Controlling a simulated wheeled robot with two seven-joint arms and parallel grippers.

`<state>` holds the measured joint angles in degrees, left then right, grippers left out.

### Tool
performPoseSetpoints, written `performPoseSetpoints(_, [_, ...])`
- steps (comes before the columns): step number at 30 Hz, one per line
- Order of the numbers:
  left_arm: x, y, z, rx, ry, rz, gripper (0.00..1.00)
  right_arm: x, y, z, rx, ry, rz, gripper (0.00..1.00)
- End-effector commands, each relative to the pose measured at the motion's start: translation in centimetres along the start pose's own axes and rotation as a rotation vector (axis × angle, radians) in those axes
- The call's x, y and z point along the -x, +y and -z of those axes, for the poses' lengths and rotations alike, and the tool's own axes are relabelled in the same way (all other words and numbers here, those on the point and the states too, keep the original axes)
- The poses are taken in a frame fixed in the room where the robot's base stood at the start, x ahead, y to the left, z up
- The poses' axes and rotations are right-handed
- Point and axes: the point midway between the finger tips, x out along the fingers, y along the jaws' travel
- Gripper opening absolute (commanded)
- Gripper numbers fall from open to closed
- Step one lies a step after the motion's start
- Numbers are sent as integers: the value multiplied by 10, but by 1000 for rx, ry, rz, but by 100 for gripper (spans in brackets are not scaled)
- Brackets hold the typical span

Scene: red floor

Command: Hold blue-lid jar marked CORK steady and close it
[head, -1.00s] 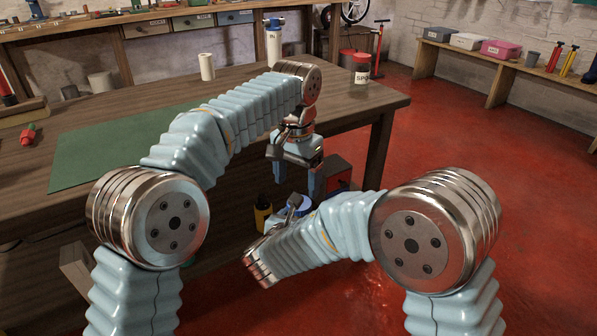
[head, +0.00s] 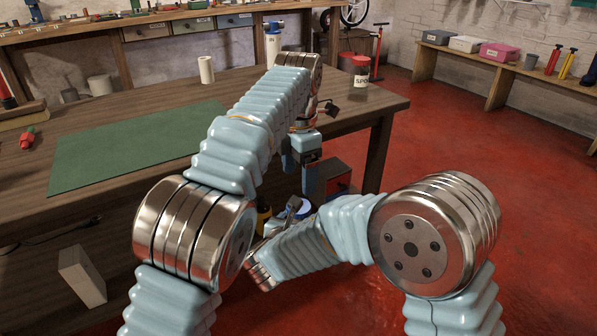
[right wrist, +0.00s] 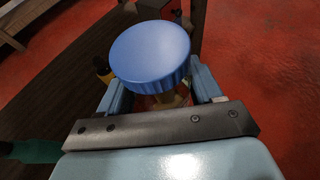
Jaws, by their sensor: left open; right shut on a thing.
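The blue-lid jar (right wrist: 150,58) is between the fingers of my right gripper (right wrist: 160,92) in the right wrist view. Its broad blue lid faces the camera and hides most of the body; brownish contents show below the rim. The CORK marking is not visible, and I cannot tell how tightly the lid sits. In the head view, a bit of blue lid (head: 305,211) shows beyond my right wrist, below the table edge. My left gripper (head: 302,165) is open and empty, above the jar and slightly beyond the table's front edge, apart from the lid.
The wooden table (head: 356,118) fills the left and middle, with a green mat (head: 120,150) on it. A red-lidded jar (head: 358,76) and a white cylinder (head: 206,69) stand on it. A dark-and-red box (head: 334,178) is low behind my left gripper. Red floor (head: 480,130) is open at right.

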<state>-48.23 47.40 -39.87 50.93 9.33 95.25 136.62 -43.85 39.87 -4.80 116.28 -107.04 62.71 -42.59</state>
Motion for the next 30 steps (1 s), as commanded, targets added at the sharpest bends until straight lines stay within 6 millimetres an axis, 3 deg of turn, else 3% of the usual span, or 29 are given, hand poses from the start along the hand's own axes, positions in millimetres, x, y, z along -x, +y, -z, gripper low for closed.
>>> performPoseSetpoints(14, [-6, 2, 0, 45, 4, 0, 80, 0, 0, -1, -1, -1, 0, 0])
performPoseSetpoints(30, [-76, 2, 0, 44, 4, 0, 80, 0, 0, -1, 0, -1, 0, 0])
